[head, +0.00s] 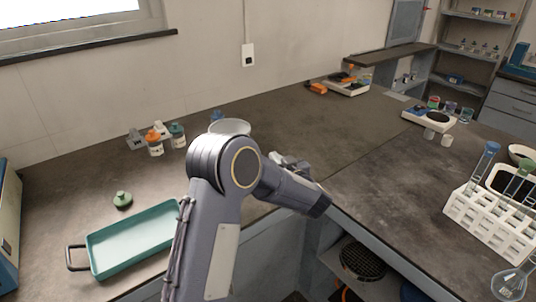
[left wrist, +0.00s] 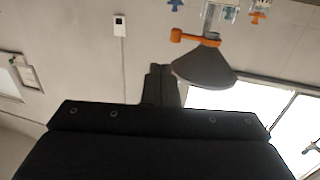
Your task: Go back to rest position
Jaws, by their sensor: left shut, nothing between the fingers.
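My left arm rises from the bottom of the head view, bends at a grey elbow and reaches right over the front edge of the bench. My left gripper shows in the left wrist view (left wrist: 161,82) as dark fingers closed together beyond the black gripper body, with nothing between them. In the head view the arm's own links hide most of it, and its fingertips cannot be made out. My right gripper is in neither view.
On the bench (head: 290,122) are a teal tray (head: 135,240), a green-lidded piece (head: 122,199), small bottles (head: 155,146), a pale round dish (head: 230,127) and a white tube rack (head: 490,222). A dark round sieve (head: 362,262) sits below. The back middle of the bench is clear.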

